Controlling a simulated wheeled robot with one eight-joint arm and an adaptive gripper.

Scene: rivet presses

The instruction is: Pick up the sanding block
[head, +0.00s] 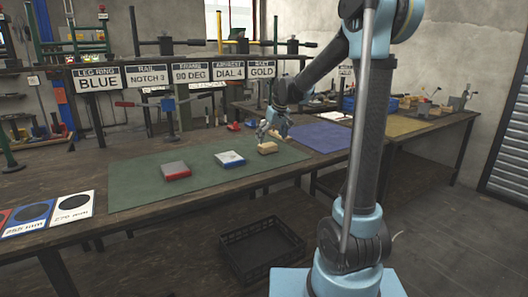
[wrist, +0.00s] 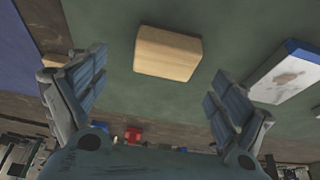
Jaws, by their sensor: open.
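A plain tan block (head: 267,148), which looks like the sanding block, lies on the green mat (head: 130,185) near its right end. In the wrist view the tan block (wrist: 168,53) shows ahead, between the lines of my fingers and apart from them. My gripper (head: 277,128) is open and empty, close above and beside the block in the head view. Both blue-grey fingers show spread in the wrist view. A white block with a blue side (head: 230,159) lies to the left of the tan one. It shows at the right in the wrist view (wrist: 287,73).
A grey-topped red block (head: 175,171) lies further left on the mat. Label signs (head: 190,73) and lever tools stand behind. A blue mat (head: 322,137) lies to the right. A black crate (head: 262,252) is on the floor. The mat's front is clear.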

